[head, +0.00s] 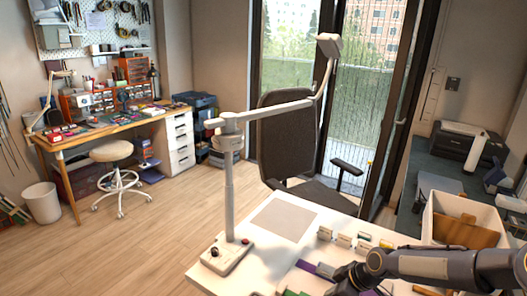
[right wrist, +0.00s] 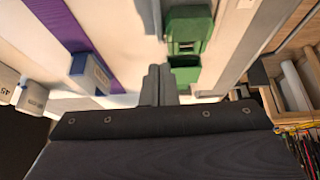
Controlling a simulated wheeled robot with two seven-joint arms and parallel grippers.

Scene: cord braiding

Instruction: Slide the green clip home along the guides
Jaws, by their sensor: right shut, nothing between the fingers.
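The green clip (right wrist: 188,38) shows in the right wrist view at the top, just right of centre, on a pale surface. A slot or notch shows in its near part. A pale grey bar (right wrist: 264,40) runs beside it on the right; I cannot tell whether it is one of the guides. My right gripper (right wrist: 158,78) is shut and empty, with its fingertips just left of the clip's near end. I cannot tell whether they touch it. In the head view my right arm reaches in from the right, low over the table. My left gripper is not in view.
A purple strip (right wrist: 72,30) and a blue-and-white block (right wrist: 90,72) lie left of the clip. In the head view, several small blocks (head: 343,240) stand in a row on the white table (head: 262,262). A lamp post (head: 229,190) stands at left; an open box (head: 468,222) stands right.

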